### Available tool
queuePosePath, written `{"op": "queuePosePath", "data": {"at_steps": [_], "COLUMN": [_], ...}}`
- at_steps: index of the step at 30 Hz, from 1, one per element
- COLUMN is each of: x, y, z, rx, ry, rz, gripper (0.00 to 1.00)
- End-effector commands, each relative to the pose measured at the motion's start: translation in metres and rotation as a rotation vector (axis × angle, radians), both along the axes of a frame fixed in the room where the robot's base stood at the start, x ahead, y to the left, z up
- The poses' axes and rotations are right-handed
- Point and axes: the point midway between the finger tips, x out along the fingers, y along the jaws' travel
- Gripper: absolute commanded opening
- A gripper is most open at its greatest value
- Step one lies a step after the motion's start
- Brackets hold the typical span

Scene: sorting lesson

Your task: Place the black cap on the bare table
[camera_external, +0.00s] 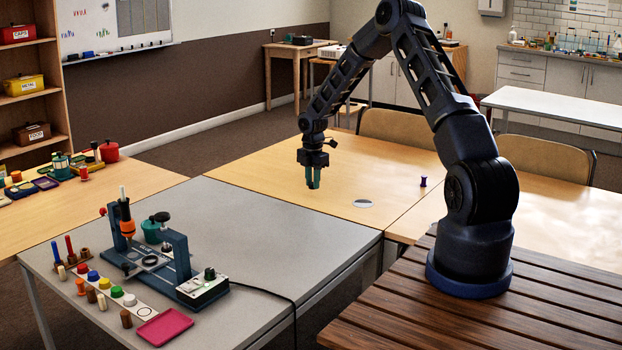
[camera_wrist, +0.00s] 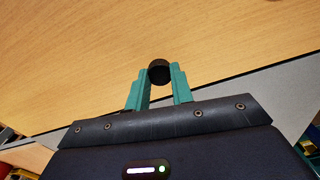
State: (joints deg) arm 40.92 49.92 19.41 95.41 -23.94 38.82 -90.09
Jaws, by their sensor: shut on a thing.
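In the wrist view the black cap (camera_wrist: 159,72) sits between the tips of the two green fingers of my gripper (camera_wrist: 160,82), which are shut on it. Behind it is the bare wooden tabletop (camera_wrist: 120,50). In the external view my gripper (camera_external: 313,184) points down over the wooden table (camera_external: 270,179), near its edge with the grey table. The cap is too small or hidden to make out there. I cannot tell how high the cap is above the wood.
A whitish disc (camera_external: 363,203) and a small dark blue spool-shaped piece (camera_external: 423,182) are on the wooden table to the right of my gripper. The grey table (camera_external: 250,225) holds a blue press (camera_external: 178,245), a row of coloured caps (camera_external: 105,284) and a pink tray (camera_external: 165,327).

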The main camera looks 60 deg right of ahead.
Motion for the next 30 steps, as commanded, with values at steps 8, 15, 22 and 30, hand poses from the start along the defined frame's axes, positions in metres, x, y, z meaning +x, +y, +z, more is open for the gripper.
{"op": "queuePosePath", "data": {"at_steps": [8, 15, 22, 30], "x": [-0.001, -0.001, 0.0, 0.0], "y": [0.0, 0.0, 0.0, 0.0], "z": [-0.033, -0.033, -0.035, -0.035], "rx": [0.0, 0.0, 0.0, 0.0], "ry": [0.002, 0.001, 0.001, 0.001], "rz": [0.0, 0.0, 0.0, 0.0], "gripper": [0.02, 0.02, 0.42, 0.45]}}
